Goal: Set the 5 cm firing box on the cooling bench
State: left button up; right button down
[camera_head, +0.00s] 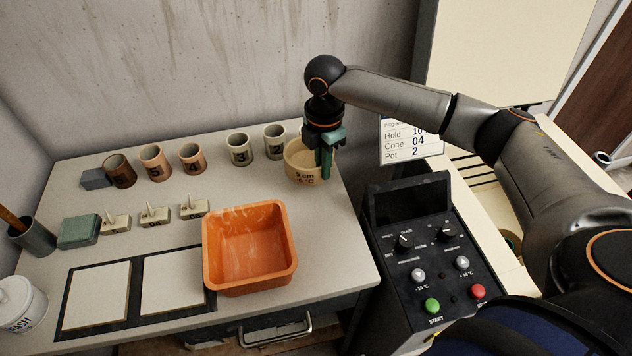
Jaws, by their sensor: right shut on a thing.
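The firing box (298,172) is a round cream container with "5 cm" and "0 °C" on its side. It is upright at the back right corner of the light-topped bench (130,215). My right gripper (325,165) reaches down from above and is shut on the box's right rim. The fingers hide part of that rim. I cannot tell for sure whether the box's base touches the bench top. No sign names the cooling bench. My left gripper is not in view.
Numbered cups (239,149) stand in a row left of the box. An orange tub (250,248) sits in front. Small cones on blocks (153,216) and two pale tiles (98,296) are further left. A black control panel (432,262) stands right of the bench.

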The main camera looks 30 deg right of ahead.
aim_at(322, 181)
jog(key=shift+f, duration=2.7)
jog(key=c, duration=1)
grip_release()
jog(key=shift+f, duration=0.15)
notch_tip(322, 181, up, 12)
jog(key=shift+r, duration=0.2)
jog(key=shift+a+f, duration=0.1)
